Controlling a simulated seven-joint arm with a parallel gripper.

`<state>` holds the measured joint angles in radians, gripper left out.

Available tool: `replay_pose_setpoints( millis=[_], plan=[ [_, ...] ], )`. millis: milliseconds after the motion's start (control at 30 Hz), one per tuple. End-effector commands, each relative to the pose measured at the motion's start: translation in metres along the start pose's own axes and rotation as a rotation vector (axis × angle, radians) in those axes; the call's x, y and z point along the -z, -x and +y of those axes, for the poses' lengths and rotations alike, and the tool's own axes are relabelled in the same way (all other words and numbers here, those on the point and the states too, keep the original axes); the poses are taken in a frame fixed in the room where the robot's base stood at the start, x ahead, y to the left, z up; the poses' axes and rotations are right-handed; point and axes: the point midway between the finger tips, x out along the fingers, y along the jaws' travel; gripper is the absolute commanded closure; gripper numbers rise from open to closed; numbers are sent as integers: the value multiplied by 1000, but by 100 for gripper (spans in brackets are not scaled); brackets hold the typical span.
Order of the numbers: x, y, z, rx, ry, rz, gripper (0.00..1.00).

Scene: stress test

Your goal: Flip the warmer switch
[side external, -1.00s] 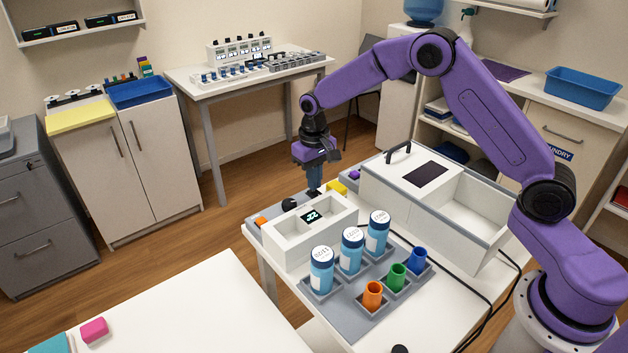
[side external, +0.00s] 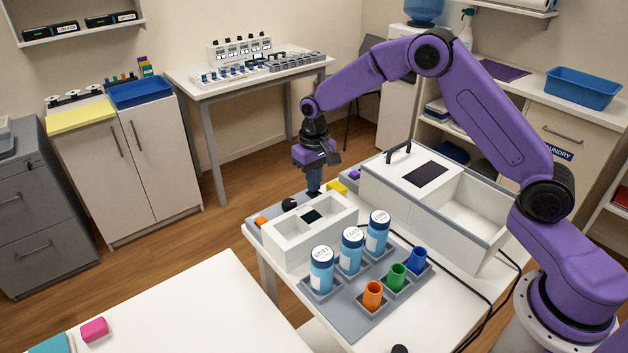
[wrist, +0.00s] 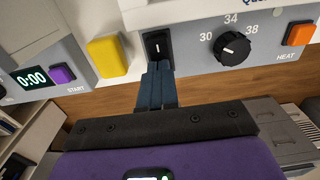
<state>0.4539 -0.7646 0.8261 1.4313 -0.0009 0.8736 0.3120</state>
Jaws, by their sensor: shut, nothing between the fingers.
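The warmer (side external: 318,236) is a white block with two wells and a small display (side external: 311,217), which is dark. Its grey control panel (wrist: 207,58) fills the upper right of the wrist view. A small black rocker switch (wrist: 157,45) with a white line mark sits at the panel's left end. My gripper (wrist: 158,68) is shut and empty, its fingertips at the switch's lower edge; I cannot tell whether they touch it. In the side view my gripper (side external: 314,194) points down behind the warmer, and the switch is hidden.
Beside the switch are a black dial (wrist: 234,46), an orange button (wrist: 299,34) and a yellow block (wrist: 107,56). A timer display (wrist: 30,78) reads 0:00. Blue-lidded bottles (side external: 352,250) and coloured cups (side external: 397,277) stand before the warmer. A lidded white box (side external: 412,195) is right.

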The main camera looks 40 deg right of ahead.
Motion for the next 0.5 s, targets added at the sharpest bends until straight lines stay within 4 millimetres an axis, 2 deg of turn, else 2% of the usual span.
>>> replay_pose_setpoints(
  millis=[33,233,500],
  plan=[
    [-6,-5,0,-4,2,-15,100],
    [-15,-2,0,-5,2,-21,100],
    [-18,0,0,-5,2,-18,100]
  ],
)
